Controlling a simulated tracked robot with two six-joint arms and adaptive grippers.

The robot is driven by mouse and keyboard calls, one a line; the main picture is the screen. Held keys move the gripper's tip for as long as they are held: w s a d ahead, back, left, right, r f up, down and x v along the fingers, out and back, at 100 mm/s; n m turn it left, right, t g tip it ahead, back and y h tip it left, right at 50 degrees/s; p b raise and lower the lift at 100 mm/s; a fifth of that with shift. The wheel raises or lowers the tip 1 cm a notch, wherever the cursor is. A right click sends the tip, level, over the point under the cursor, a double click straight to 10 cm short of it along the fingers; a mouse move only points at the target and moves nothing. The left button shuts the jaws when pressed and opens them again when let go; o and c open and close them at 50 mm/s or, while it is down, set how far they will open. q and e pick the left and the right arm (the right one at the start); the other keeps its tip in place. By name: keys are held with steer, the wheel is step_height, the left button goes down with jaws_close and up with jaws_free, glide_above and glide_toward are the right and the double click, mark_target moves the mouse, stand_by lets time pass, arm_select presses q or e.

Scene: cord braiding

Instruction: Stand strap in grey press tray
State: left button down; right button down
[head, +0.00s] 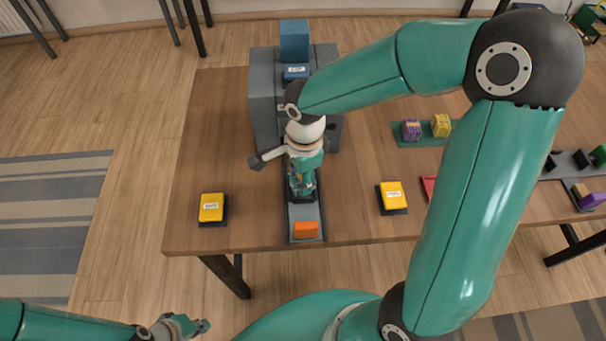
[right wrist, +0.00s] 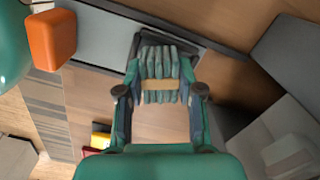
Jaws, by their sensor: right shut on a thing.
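The grey press tray (head: 305,215) runs out from the front of the grey press (head: 265,85), with an orange block (head: 306,230) on its near end. My right gripper (head: 302,190) is over the tray between the orange block and the press. In the right wrist view it is shut on a green ribbed strap (right wrist: 160,62) with a tan band. Whether the strap touches the tray floor is hard to tell. The tray (right wrist: 110,40) and orange block (right wrist: 51,38) also show there. My left gripper (head: 190,325) is low at the left, off the table; its fingers are too small to read.
Yellow-topped labelled pads (head: 211,207) (head: 393,195) stand left and right of the tray. A blue block (head: 294,40) sits on the press. A green mat (head: 415,142) with purple and yellow pieces lies to the right. The left table top is mostly clear.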

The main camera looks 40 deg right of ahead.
stand_by(0.3)
steer(key=c, duration=0.7)
jaws_free()
steer(key=shift+o, duration=0.2)
